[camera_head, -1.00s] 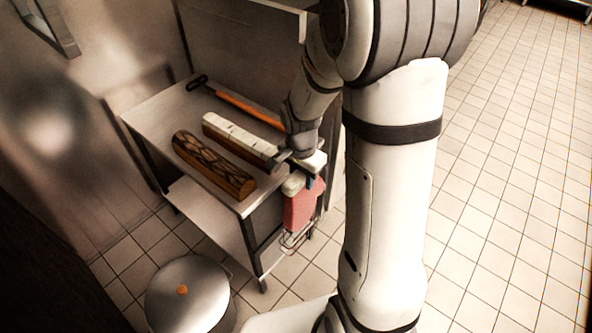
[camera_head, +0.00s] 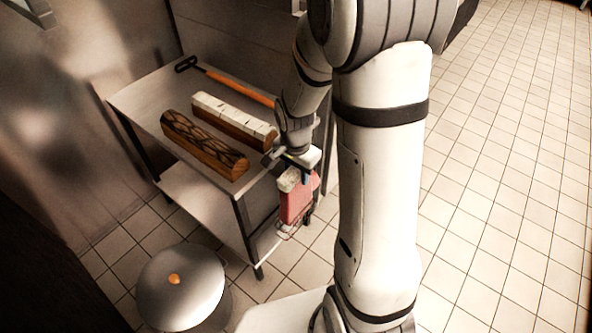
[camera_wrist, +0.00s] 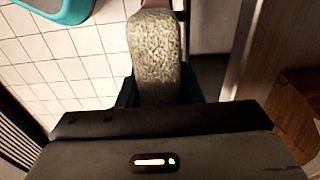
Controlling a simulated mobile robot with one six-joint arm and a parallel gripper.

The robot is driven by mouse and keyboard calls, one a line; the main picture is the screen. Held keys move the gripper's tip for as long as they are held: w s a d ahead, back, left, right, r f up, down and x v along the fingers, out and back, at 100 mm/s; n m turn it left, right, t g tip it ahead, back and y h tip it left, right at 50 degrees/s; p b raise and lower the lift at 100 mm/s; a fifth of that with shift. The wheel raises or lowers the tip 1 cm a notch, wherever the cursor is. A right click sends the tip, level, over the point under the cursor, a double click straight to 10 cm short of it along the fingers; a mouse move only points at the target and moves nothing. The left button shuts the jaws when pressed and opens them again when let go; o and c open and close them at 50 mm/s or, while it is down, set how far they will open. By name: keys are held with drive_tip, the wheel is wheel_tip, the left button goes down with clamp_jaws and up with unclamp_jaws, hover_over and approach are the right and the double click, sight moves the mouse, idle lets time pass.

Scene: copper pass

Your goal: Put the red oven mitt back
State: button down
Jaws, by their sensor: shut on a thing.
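The red oven mitt (camera_head: 297,204) hangs at the right end of the metal table (camera_head: 140,98), with its pale cuff (camera_head: 289,180) at the top. My gripper (camera_head: 292,165) is shut on the mitt at the cuff, and the mitt hangs down below it. In the wrist view a pale, fuzzy part of the mitt (camera_wrist: 155,55) stands out between the jaws. The fingertips are partly hidden in both views. Whether the mitt touches the table's side, I cannot tell.
A dark log (camera_head: 203,145) and a white-barked log (camera_head: 235,118) lie on the table, with an orange-handled tool (camera_head: 240,88) behind them. A lidded pot (camera_head: 180,287) stands on the floor. A teal object (camera_wrist: 62,10) shows in the wrist view. Tiled floor (camera_head: 500,200) at right is clear.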

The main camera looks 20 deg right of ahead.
drive_tip(key=shift+f+b, duration=0.4)
drive_tip(key=shift+f, duration=0.15)
idle(0.4)
drive_tip(key=c, duration=0.9)
unclamp_jaws()
drive_tip(key=shift+r, duration=0.15)
wheel_tip(320, 180, up, 8)
drive_tip(key=p, duration=0.3)
drive_tip(key=shift+s+a, duration=0.15)
drive_tip(key=s+r+n+p, duration=0.3)
drive_tip(key=r+p, duration=0.5)
drive_tip(key=r, duration=0.4)
drive_tip(key=s+r+n+t+p, duration=0.1)
drive_tip(key=s+r+n+p, duration=0.3)
drive_tip(key=r, duration=0.7)
drive_tip(key=s+r+n+t+p, duration=0.1)
drive_tip(key=s+r+n+p, duration=0.2)
drive_tip(key=s+r+p, duration=0.4)
drive_tip(key=shift+a+r+n+p, duration=0.1)
drive_tip(key=shift+r+n+p, duration=0.1)
drive_tip(key=shift+r+p, duration=1.15)
drive_tip(key=shift+a+r+n+p, duration=0.1)
drive_tip(key=shift+r+n+p, duration=0.1)
drive_tip(key=shift+r+p, duration=1.1)
